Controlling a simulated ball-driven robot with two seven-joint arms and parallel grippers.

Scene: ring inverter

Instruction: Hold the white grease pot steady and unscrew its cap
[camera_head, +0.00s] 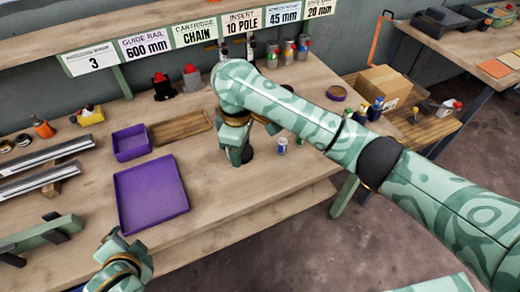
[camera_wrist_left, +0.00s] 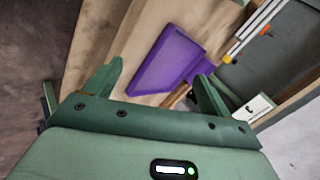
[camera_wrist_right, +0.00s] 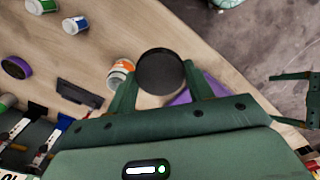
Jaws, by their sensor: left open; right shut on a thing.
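My right gripper (camera_head: 240,153) is low over the middle of the bench. In the right wrist view its fingers (camera_wrist_right: 170,88) are shut on a round black cap-like thing (camera_wrist_right: 160,72), seen from its top. Only a dark bit of it shows in the head view (camera_head: 248,154). I cannot tell whether a white grease pot is under it; no white body shows there. My left gripper (camera_head: 118,240) is near the bench's front edge, apart from the black thing. In the left wrist view its fingers (camera_wrist_left: 158,85) are open with nothing between them.
A purple tray (camera_head: 120,205) and a smaller purple bin (camera_head: 131,155) lie left of my right gripper. A blue-white can (camera_head: 282,146) stands close right of it. An orange-white can (camera_wrist_right: 120,73) stands just beside its finger. Rails (camera_head: 40,180) lie at the left.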

